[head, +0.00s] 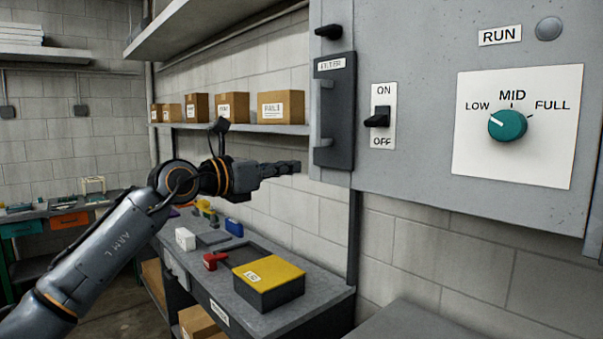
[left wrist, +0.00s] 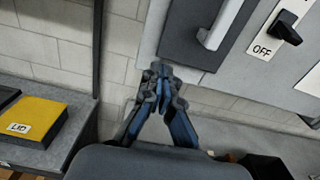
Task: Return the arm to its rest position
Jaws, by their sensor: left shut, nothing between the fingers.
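My left arm (head: 120,235) comes in from the lower left in the head view. Its gripper (head: 292,168) is shut and empty, pointing right, just below and left of the filter door (head: 334,112) of the grey panel. In the left wrist view the closed fingers (left wrist: 160,75) show in front of the panel's lower edge, holding nothing. I cannot tell from these views whether the fingertips touch the panel. My right gripper is not in view.
The grey panel (head: 415,45) carries an ON/OFF switch (head: 379,117) and a teal knob (head: 507,124) with its pointer toward LOW. Below the arm, a bench (head: 325,290) holds a yellow-lidded box (head: 268,277) and a red tool (head: 214,260). Cardboard boxes (head: 281,106) stand on a wall shelf.

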